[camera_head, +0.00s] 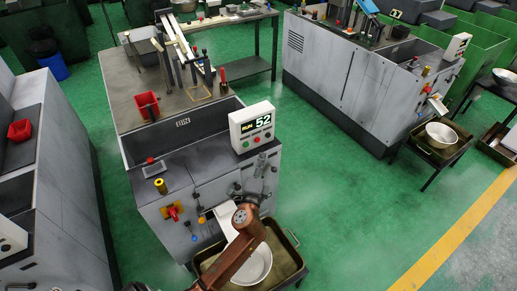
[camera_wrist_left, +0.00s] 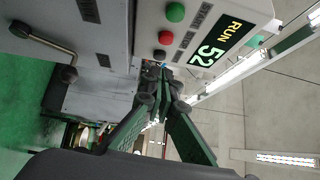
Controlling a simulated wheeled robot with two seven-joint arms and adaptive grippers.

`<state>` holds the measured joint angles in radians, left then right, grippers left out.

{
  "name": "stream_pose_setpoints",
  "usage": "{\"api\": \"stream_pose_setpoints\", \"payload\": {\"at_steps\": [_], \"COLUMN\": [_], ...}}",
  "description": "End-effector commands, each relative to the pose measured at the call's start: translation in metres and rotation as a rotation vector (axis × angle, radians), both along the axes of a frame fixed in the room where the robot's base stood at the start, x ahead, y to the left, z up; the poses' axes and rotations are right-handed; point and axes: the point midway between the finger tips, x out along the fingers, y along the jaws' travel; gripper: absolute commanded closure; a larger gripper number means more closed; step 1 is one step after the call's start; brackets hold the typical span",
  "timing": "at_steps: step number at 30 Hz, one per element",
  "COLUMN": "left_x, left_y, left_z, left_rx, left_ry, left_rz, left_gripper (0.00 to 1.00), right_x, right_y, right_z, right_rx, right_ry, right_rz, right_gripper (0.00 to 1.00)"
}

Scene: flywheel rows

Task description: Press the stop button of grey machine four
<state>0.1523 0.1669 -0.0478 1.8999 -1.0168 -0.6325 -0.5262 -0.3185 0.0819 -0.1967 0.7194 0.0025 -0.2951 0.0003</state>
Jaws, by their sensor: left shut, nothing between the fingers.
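The grey machine (camera_head: 190,185) in the middle of the head view carries a white control panel (camera_head: 252,128) reading 52. In the left wrist view the panel's display (camera_wrist_left: 218,42) reads RUN 52, with a green button (camera_wrist_left: 175,12), a red button (camera_wrist_left: 166,38) and a smaller dark button (camera_wrist_left: 160,54) in a row. My left gripper (camera_head: 263,165) is shut and empty, just below the panel. In the left wrist view its fingertips (camera_wrist_left: 153,72) are close to the dark button's end of the row; whether they touch the panel cannot be told. The machine's number is not readable.
A tray with a metal bowl (camera_head: 252,266) stands below my left arm. A red bin (camera_head: 146,105) and upright levers sit on the machine top. Another grey machine (camera_head: 350,80) stands at the right, and one (camera_head: 60,185) at the left. Green floor (camera_head: 340,200) between is clear.

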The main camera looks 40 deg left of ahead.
Motion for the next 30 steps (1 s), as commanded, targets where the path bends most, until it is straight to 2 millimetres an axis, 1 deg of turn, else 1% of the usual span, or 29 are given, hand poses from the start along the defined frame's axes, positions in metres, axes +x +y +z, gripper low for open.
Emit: {"api": "stream_pose_setpoints", "payload": {"at_steps": [1,3,6,10,15,30], "left_x": [-0.011,-0.024,-0.038,-0.051,-0.056,-0.056], "left_y": [-0.005,-0.011,-0.018,-0.024,-0.027,-0.027], "left_z": [0.001,0.0,-0.001,-0.002,-0.002,-0.002], "left_rx": [-0.003,-0.003,-0.003,-0.001,0.0,0.0], "left_ry": [0.0,0.0,0.0,0.0,-0.001,-0.001], "left_rz": [0.0,-0.001,-0.002,-0.001,-0.001,-0.002], "left_gripper": [1.0,1.0,1.0,1.0,1.0,1.0], "right_x": [-0.001,-0.005,-0.011,-0.015,-0.017,-0.017], "right_y": [0.0,0.0,-0.001,-0.002,-0.002,-0.001], "right_z": [0.002,0.001,0.001,0.001,0.001,0.001], "right_rx": [0.001,0.001,0.001,0.0,0.001,0.001], "right_ry": [-0.003,-0.004,-0.003,-0.001,-0.001,0.0], "right_rz": [0.004,0.006,0.008,0.009,0.01,0.009], "right_gripper": [0.6,0.6,0.6,0.6,0.6,0.6]}}
